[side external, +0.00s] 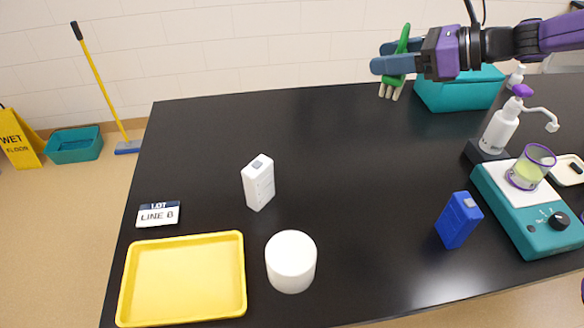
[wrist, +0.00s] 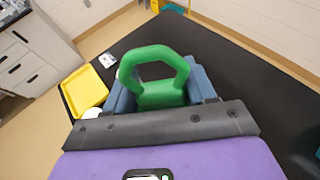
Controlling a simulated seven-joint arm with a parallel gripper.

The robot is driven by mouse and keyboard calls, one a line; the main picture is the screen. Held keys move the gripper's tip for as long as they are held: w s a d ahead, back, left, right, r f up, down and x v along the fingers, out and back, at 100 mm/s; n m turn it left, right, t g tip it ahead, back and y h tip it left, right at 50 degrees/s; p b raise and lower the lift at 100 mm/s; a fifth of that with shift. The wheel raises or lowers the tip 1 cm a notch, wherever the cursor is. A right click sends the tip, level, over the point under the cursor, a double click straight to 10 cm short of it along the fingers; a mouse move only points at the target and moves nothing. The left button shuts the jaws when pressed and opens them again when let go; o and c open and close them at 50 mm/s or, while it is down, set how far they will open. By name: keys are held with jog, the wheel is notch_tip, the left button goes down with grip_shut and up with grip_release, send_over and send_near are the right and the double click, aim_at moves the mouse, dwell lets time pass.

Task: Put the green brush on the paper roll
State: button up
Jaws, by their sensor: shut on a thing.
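The green brush (side external: 404,42) has a looped green handle and pale bristles pointing down. My gripper (side external: 388,59) is shut on it and holds it high above the far part of the black table. In the wrist view the brush's loop handle (wrist: 156,62) stands up between the blue fingers (wrist: 160,95). The paper roll (side external: 291,261) is a white upright cylinder near the table's front edge, right of the yellow tray. In the wrist view only a small white part of it (wrist: 92,112) shows beside my gripper. The brush and the roll are far apart.
A yellow tray (side external: 184,235), a white box (side external: 258,183) and a LINE B sign (side external: 158,214) stand near the roll. A blue box (side external: 459,220), a teal device with a cup (side external: 527,205) and a pump bottle (side external: 499,128) are at right. The table's middle is clear.

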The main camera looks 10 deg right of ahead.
jog(key=s+a+n+g+y, duration=0.1)
jog(key=s+a+n+g, duration=0.1)
jog(key=s+a, duration=0.4)
jog(key=s+a+n+g+y, duration=0.1)
jog(key=s+a+n+g, duration=0.15)
jog(key=a, duration=0.55)
jog(key=n+g, duration=0.3)
jog(key=g, duration=0.1)
send_over(284, 253)
notch_tip(284, 253, down, 15)
jog(key=shift+t+y, duration=0.25)
jog(key=shift+y, duration=0.05)
jog(key=shift+f, duration=2.05)
jog(key=shift+f, duration=0.15)
jog(key=o, duration=1.1)
jog(key=shift+c, duration=0.2)
